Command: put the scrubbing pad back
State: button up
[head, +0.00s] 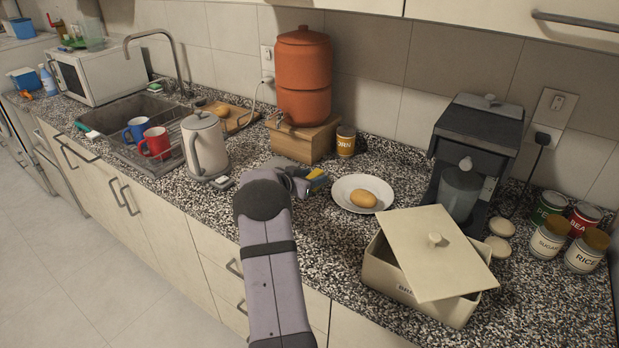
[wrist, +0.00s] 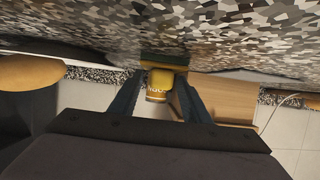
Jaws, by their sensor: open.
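The scrubbing pad, a small yellow and green block, lies on the speckled counter at my fingertips. In the head view only a yellow bit of it (head: 318,175) shows, the rest hidden by my gripper. In the wrist view the pad (wrist: 163,61) sits at the far end of the two fingers, across the gap between them. My gripper (head: 309,184) is open, low over the counter, and its fingers also show in the wrist view (wrist: 160,80). I cannot tell whether the fingers touch the pad.
A lidded box (head: 384,269) stands front right. The sink (head: 121,114) with mugs is left.

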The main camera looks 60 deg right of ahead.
jog(key=shift+r, duration=0.2)
jog(key=b+v, duration=0.1)
jog(key=v, duration=1.1)
jog(key=shift+f, duration=0.1)
